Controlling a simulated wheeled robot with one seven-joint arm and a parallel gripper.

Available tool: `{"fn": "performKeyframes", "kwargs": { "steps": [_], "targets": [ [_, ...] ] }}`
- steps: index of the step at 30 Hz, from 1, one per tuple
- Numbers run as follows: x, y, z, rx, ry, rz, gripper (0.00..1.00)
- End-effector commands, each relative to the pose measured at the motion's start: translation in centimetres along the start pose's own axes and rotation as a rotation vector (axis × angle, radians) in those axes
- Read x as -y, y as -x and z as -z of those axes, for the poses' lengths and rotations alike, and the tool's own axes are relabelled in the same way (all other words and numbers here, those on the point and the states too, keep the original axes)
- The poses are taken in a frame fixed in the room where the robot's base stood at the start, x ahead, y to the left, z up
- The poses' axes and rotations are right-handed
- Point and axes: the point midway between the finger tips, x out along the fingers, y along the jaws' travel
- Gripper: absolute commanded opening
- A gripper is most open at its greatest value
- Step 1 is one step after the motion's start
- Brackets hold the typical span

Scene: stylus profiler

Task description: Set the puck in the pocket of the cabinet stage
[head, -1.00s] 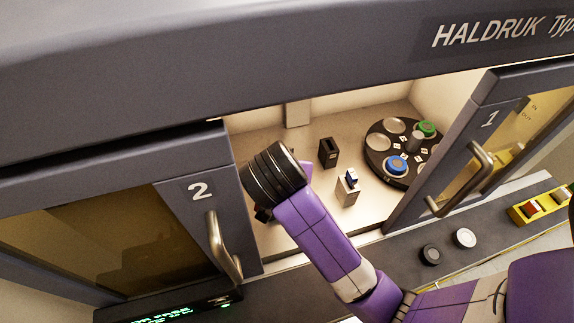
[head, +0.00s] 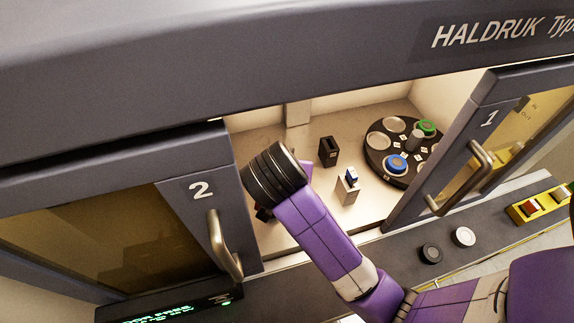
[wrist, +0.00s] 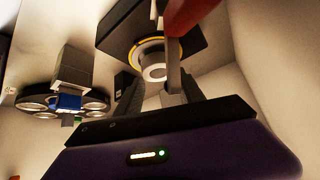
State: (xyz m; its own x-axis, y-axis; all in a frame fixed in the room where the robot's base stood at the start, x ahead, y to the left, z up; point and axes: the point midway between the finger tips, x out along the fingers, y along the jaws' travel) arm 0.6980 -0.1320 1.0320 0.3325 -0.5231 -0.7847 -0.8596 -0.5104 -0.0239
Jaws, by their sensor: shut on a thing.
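In the wrist view a pale grey puck (wrist: 155,73) with a hollow-looking end sits between the fingertips of my gripper (wrist: 157,85), which is shut on it. Right behind it is a dark block with a yellow-ringed round seat (wrist: 132,57), which looks like the cabinet stage and its pocket (wrist: 118,30). The puck lines up with the ring, but I cannot tell whether it is in the pocket or just above it. In the head view my wrist hides the puck, the stage and my fingertips.
A red arm (wrist: 192,14) with a grey bar is close beside the fingers. A dark carousel (head: 372,157) holding blue (head: 397,163) and green (head: 428,127) pieces stands right. A black block (head: 328,152) and a blue-topped silver post (head: 347,190) stand between. Door 2 (head: 205,205) is close left.

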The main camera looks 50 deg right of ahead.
Motion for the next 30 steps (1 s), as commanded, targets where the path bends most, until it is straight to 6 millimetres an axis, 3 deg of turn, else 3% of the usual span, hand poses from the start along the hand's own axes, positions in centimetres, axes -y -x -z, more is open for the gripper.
{"fn": "performKeyframes", "kwargs": {
  "steps": [25, 26, 30],
  "targets": [
    [-0.12, -1.01, -0.8, 0.001, 0.001, -0.003, 0.0],
    [-0.13, -1.01, -0.8, 0.001, 0.001, -0.003, 0.48],
    [-0.11, -1.0, -0.79, 0.001, 0.0, -0.002, 0.71]
  ]
}}
